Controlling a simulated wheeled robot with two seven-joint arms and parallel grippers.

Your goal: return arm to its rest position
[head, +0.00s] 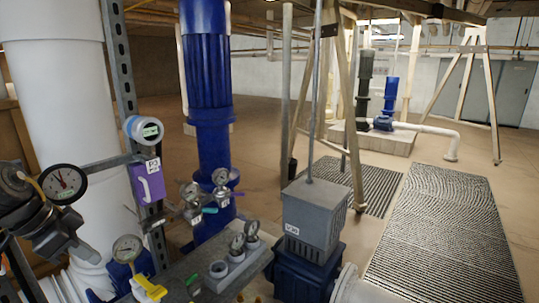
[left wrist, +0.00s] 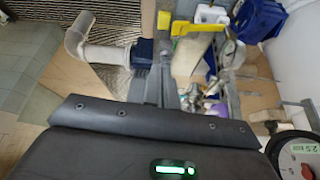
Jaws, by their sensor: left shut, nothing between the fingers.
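My left arm comes in at the left edge of the head view. My left gripper (head: 86,252) is dark with a light grey tip, in front of the white pipe column and below a round dial gauge (head: 63,184). Its fingers are together with nothing held. In the left wrist view my left gripper (left wrist: 168,88) points away from the dark wrist body, and its fingertips are hard to make out against the pipework. My right gripper is in neither view.
A thick white column (head: 62,110) and a blue pump (head: 207,110) stand close by. A purple tag (head: 147,183) hangs on a steel strut. Yellow-handled valve gear (head: 150,287) and a grey box (head: 312,215) are low in front. Open floor (head: 255,100) lies behind.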

